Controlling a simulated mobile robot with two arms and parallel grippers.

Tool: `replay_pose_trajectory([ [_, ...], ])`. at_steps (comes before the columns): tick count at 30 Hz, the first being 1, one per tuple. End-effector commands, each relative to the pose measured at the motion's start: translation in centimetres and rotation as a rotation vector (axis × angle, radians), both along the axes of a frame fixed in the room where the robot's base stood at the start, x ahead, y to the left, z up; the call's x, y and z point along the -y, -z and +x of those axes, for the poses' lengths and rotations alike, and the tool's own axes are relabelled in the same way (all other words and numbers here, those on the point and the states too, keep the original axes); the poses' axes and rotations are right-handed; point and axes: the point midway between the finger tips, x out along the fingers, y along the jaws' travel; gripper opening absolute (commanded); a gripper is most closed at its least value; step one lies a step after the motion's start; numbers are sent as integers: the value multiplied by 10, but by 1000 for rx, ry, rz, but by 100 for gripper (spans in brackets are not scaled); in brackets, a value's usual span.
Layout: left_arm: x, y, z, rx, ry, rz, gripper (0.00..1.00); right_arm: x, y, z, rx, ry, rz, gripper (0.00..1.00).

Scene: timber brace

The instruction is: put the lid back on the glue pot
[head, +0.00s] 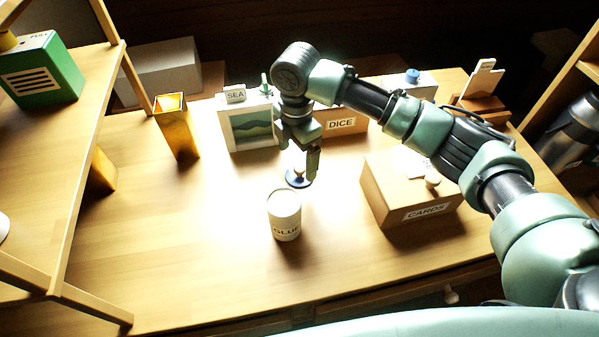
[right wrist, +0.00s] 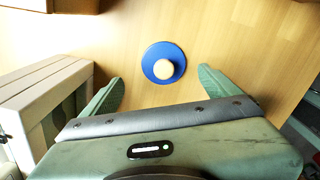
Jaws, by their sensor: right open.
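The glue pot (head: 285,216) is a white cylinder marked GLUE, standing upright on the table in the head view. The lid is a blue disc (head: 298,180) with a pale knob, lying on the table just behind the pot. The lid also shows in the right wrist view (right wrist: 151,68), knob toward the camera, just beyond and between the fingertips. My right gripper (head: 301,163) is open and empty, close above the lid; its fingers show apart in the right wrist view (right wrist: 160,82). The pot is not in the wrist view. My left gripper is not in view.
A golden vase (head: 179,133) stands at left. The table left of the pot is clear.

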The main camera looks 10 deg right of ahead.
Motion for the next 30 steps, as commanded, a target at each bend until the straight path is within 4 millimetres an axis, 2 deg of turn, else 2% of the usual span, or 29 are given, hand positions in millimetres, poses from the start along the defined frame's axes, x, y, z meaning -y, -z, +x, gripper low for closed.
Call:
replay_pose_trajectory([
  [6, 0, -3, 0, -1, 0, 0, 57, 5, 34, -5, -3, 0, -1, 91],
  [9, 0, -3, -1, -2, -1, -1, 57, 5, 43, -5, -2, -1, -1, 91],
  [20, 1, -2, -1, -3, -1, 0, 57, 5, 45, -5, 0, -1, 0, 91],
  [23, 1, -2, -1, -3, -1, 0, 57, 5, 45, -5, 0, -1, 0, 69],
  [27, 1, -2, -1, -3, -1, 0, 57, 5, 45, -5, 0, -1, 0, 30],
  [28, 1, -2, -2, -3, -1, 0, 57, 5, 45, -5, 0, -1, 0, 26],
  [30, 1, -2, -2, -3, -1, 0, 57, 5, 45, -5, 0, -1, 0, 26],
])
